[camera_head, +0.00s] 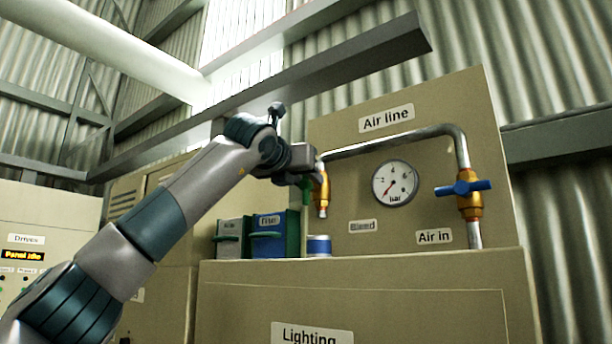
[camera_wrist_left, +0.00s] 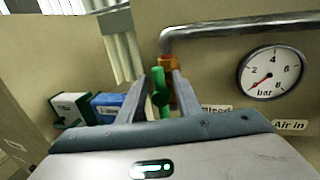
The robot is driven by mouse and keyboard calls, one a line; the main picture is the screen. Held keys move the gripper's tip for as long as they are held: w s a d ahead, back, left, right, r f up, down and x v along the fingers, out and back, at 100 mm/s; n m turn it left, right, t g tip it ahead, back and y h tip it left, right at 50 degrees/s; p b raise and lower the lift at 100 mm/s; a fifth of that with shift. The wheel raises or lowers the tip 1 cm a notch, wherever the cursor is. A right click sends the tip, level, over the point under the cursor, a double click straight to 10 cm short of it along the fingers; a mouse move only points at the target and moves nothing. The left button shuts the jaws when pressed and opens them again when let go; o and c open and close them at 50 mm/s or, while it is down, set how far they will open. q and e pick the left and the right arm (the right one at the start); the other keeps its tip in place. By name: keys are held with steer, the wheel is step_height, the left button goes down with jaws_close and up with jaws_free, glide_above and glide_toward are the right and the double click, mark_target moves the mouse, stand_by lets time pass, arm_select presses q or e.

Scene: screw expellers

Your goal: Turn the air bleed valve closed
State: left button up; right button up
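The air bleed valve is a brass valve (camera_head: 322,197) at the left, downturned end of the grey pipe, above the "Bleed" label. Its green handle (camera_head: 306,193) hangs upright, roughly along the valve body. In the left wrist view the green handle (camera_wrist_left: 160,92) stands between my two fingers, with the brass body (camera_wrist_left: 169,68) just behind. My left gripper (camera_head: 309,179) is at the valve, its fingers (camera_wrist_left: 160,82) apart on either side of the handle. I see no firm contact. The arm partly hides the valve's top in the head view. My right gripper is not in view.
A pressure gauge (camera_head: 395,184) is right of the valve, its needle low. The air-in valve (camera_head: 464,188) has a blue handle lying across its pipe. Green and blue boxes (camera_head: 268,237) and a small blue-white can (camera_head: 319,246) stand on the cabinet ledge below. A beam crosses above.

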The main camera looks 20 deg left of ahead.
arm_select(q)
steer(key=shift+w, duration=0.1)
jaws_close()
stand_by(0.3)
